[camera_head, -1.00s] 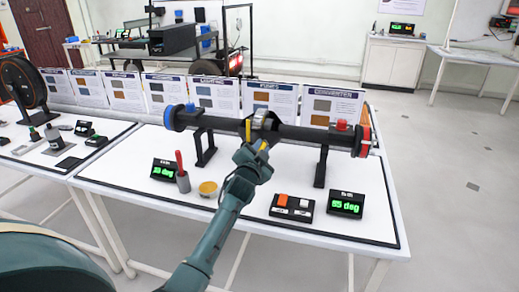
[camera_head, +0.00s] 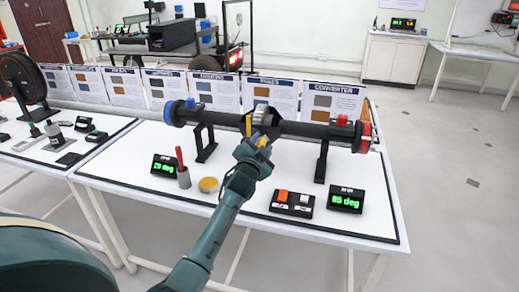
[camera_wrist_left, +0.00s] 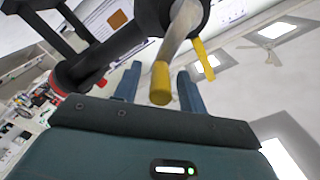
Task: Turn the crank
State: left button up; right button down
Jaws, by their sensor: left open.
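A black shaft (camera_head: 303,130) lies across two black stands on the white table, with a blue ring at its left end and a red one at its right. Its metal crank hub (camera_head: 259,114) carries a yellow piece (camera_head: 249,125). My left gripper (camera_head: 258,147) is at the hub; the contact is hidden in the head view. In the left wrist view a yellow-tipped crank handle (camera_wrist_left: 160,84) lies between the open fingers of my left gripper (camera_wrist_left: 157,86), with gaps visible beside it. A second yellow piece (camera_wrist_left: 203,60) is to the right. My right gripper is not in view.
A left display (camera_head: 164,166) reads about 20 deg, and a right display (camera_head: 346,200) shows degrees in green. A switch box (camera_head: 292,204), a cup with a red-handled tool (camera_head: 182,172) and a yellow-topped pot (camera_head: 208,186) stand in front. Information panels (camera_head: 275,98) line the back.

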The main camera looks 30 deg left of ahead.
pick_arm(q)
jog(key=v, duration=1.3)
jog(key=shift+f, duration=0.1)
